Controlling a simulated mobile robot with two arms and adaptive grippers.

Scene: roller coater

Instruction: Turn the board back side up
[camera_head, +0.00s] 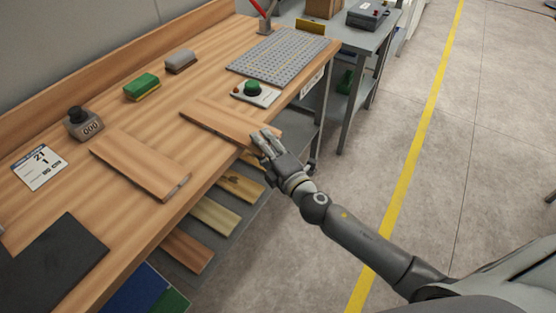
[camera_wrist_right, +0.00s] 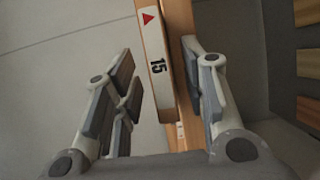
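A light wooden board (camera_head: 225,120) lies on the workbench, its near right end at the bench's front edge. My right gripper (camera_head: 262,141) is at that end, its fingers overlapping it in the head view. In the right wrist view the right gripper (camera_wrist_right: 160,72) is open. A narrow white label strip (camera_wrist_right: 158,75) with a red triangle and "15", on the board's edge, shows between the fingers. There is a gap to the left fingers; the right finger is close, and contact cannot be told. A second wooden board (camera_head: 140,165) lies flat to the left. My left gripper is out of view.
Several boards lie on a shelf below (camera_head: 213,214). The floor at right is clear.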

